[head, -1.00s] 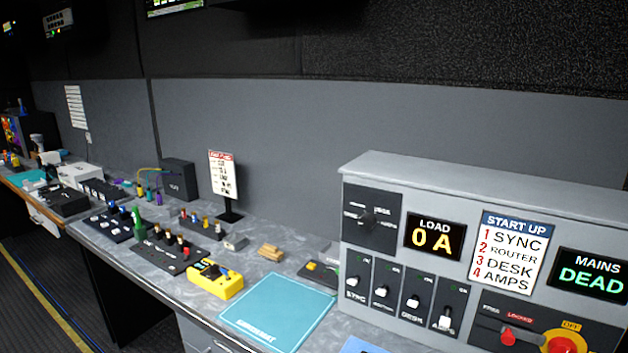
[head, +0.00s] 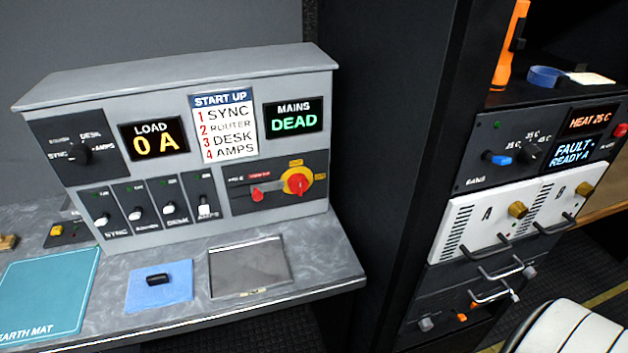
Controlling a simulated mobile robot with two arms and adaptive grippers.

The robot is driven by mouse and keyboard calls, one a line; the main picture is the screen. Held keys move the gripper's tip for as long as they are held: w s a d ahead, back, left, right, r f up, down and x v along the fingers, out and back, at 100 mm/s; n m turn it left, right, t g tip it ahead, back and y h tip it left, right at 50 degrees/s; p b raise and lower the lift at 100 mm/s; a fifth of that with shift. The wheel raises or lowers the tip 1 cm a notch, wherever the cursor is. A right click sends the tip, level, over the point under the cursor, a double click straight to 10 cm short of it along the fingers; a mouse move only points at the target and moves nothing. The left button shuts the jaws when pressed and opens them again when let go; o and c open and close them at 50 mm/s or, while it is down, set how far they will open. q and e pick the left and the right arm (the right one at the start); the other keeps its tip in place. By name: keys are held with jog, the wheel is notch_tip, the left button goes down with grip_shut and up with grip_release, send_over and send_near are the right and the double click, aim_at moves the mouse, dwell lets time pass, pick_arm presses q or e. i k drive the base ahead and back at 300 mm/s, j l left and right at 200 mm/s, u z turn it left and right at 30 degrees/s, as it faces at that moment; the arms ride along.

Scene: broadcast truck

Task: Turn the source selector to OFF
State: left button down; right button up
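No label reading "source selector" is legible, so I cannot tell for sure which control it is. A red rotary handle on a yellow disc (head: 298,182) is at the lower right of the grey power console (head: 200,78). Small yellow labels sit above and right of it; I cannot read its setting. A black knob (head: 78,153) at the console's left is ringed by SYNC, DESK and AMPS markings. Neither gripper is in view.
Several toggle switches (head: 136,213) line the console. A dark rack (head: 520,220) with protruding handles stands right; a white rounded object (head: 575,328) is lower right.

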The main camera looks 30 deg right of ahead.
aim_at(425, 324)
jog(key=z, duration=2.3)
